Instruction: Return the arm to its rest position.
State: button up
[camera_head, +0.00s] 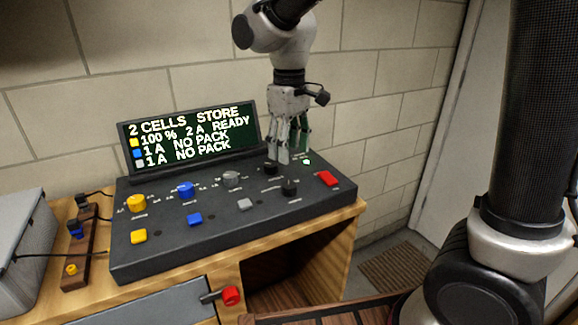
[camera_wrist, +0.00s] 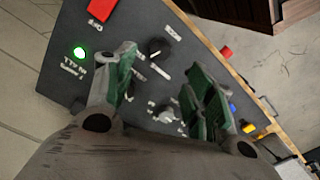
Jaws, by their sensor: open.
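My gripper (camera_head: 291,160) hangs pointing down over the back right part of the dark charger console (camera_head: 140,259). In the wrist view its two green-padded fingers (camera_wrist: 163,97) stand apart with nothing between them. A black knob (camera_wrist: 157,47) and the console's labelled top (camera_wrist: 60,82) show beyond the fingers. A green light (camera_wrist: 80,52) glows beside them, and it also shows in the head view (camera_head: 306,161). I cannot tell whether the fingertips touch the console.
The console's screen (camera_head: 190,134) reads "2 CELLS STORE" and "100 % 2 A READY". Coloured knobs and buttons, including a red button (camera_head: 328,178), cover the top. A wooden bench (camera_head: 342,225) bears the console. A grey box (camera_head: 20,250) stands left, and a block wall (camera_head: 385,60) is close behind.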

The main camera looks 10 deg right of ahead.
notch_tip(320, 180, up, 2)
jog(key=shift+r, duration=0.1)
jog(key=s+d+r+m+t, duration=0.1)
jog(key=s+d+m, duration=0.1)
jog(key=s+d, duration=0.3)
jog(key=s+d+r+m+t, duration=0.1)
jog(key=s+d, duration=0.5)
jog(key=d, duration=0.6)
jog(key=s+d+r+m+t, duration=0.1)
jog(key=s+d+m+t, duration=0.1)
jog(key=s+d+m, duration=0.3)
jog(key=s+d, duration=0.1)
jog(key=d, duration=0.3)
jog(key=shift+d, duration=0.15)
